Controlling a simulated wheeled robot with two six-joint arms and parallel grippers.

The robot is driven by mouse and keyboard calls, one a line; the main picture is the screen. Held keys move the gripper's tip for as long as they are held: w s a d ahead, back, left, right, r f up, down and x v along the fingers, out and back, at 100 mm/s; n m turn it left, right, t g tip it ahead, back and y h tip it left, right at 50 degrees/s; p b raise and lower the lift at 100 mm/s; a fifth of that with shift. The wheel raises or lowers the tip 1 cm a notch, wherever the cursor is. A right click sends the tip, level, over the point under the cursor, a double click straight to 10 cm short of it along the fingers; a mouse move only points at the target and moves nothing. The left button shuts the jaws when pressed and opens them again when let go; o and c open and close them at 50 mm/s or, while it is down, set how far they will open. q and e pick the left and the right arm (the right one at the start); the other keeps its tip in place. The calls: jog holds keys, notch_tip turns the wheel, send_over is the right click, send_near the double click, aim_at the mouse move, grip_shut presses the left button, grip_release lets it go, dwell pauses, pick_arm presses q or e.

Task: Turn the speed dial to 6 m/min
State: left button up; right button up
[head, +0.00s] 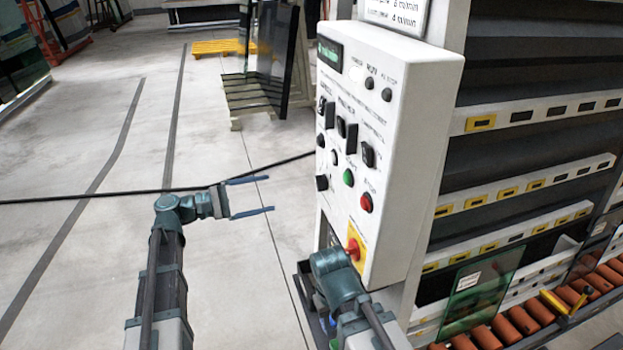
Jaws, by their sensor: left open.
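The white control panel (375,140) stands right of the middle. Its face carries several black knobs, among them an upper-left one (329,115), a middle one (351,138) and a right one (368,154). Their labels are too small to read, so I cannot tell which is the speed dial or its setting. My left gripper (271,194) is open and empty, its two blue fingers pointing right towards the panel, apart from it. My right arm's wrist shows in front of the panel's lower edge; its gripper's fingers do not show.
A small green-lit display (330,53), a green button (348,178), a red button (366,203) and a red switch on yellow (353,249) are on the panel. A sign (397,14) is above. Orange rollers (507,329) lie at right. A dark cable (90,198) crosses the floor.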

aim_at(317, 185)
pick_arm(q)
jog(key=x, duration=1.4)
jog(key=shift+s, duration=0.1)
grip_shut()
jog(key=m, duration=0.3)
jog(key=shift+f+m, duration=0.1)
jog(key=shift+m, duration=0.3)
jog(key=shift+f+m, duration=0.1)
jog(key=shift+m, duration=1.9)
